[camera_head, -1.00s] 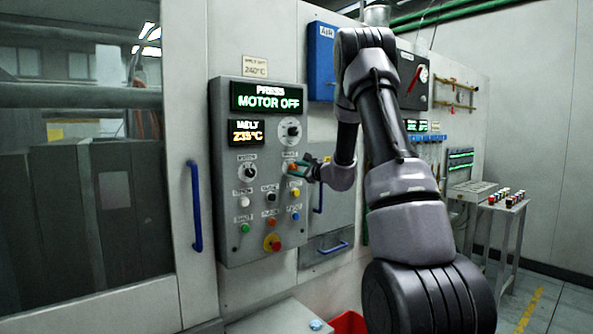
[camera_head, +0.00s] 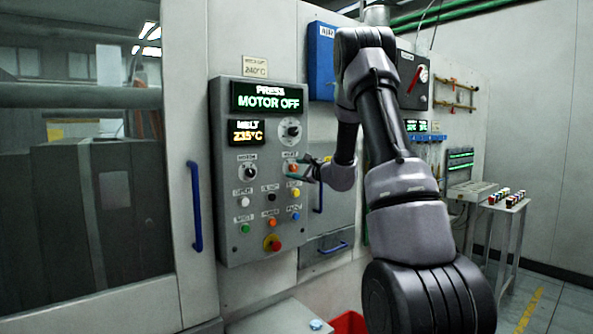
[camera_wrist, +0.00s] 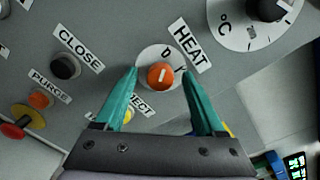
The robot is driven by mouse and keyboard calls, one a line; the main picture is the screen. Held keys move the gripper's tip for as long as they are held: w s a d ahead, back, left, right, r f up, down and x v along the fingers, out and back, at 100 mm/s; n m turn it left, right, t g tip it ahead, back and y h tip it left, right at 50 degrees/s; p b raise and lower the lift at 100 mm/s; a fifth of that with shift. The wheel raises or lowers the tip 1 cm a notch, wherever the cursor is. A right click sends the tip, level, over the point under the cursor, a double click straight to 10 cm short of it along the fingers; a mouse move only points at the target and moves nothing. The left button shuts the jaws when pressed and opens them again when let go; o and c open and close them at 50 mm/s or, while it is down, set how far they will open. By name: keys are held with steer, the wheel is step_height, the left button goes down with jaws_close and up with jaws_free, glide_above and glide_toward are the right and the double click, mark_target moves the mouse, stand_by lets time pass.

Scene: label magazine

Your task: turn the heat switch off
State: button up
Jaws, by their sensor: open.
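The heat switch (camera_wrist: 160,76) is an orange-red round knob with a light pointer line, on a pale disc below the HEAT label (camera_wrist: 188,43) in the wrist view. In the head view the heat switch (camera_head: 293,168) is a small orange knob on the grey press panel (camera_head: 232,300). My gripper (camera_wrist: 160,74) has two teal fingers, spread apart, with a tip on each side of the knob. A gap shows between each finger and the knob. My gripper (camera_head: 304,167) is at the panel's right side in the head view.
The dial (camera_wrist: 268,8) marked °C lies up and right of the knob in the wrist view. The black CLOSE button (camera_wrist: 65,66) is to the left. A yellow EJECT button (camera_wrist: 125,116) sits beside the left finger. The display (camera_head: 267,98) reads MOTOR OFF, and another (camera_head: 246,132) reads 235°C.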

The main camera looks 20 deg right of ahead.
steer(key=v, duration=1)
steer(key=shift+s, duration=0.4)
steer(key=s+a+r+n+g+y, duration=0.25)
steer(key=s+a+n+g, duration=0.3)
steer(key=s+a, duration=0.4)
steer(key=s+a+r+n+g+y, duration=0.2)
steer(key=s+a+r+n+g, duration=0.3)
steer(key=s+a, duration=0.45)
steer(key=s+d+f+n+h, duration=0.1)
steer(key=s+n+h, duration=0.3)
steer(key=s, duration=0.4)
steer(key=s+d+n+h, duration=0.3)
steer(key=s+n+h, duration=0.1)
steer(key=s, duration=0.4)
steer(key=shift+f+t, duration=0.4)
steer(key=shift+t, duration=0.05)
steer(key=shift+d+n, duration=0.1)
steer(key=shift+n, duration=0.15)
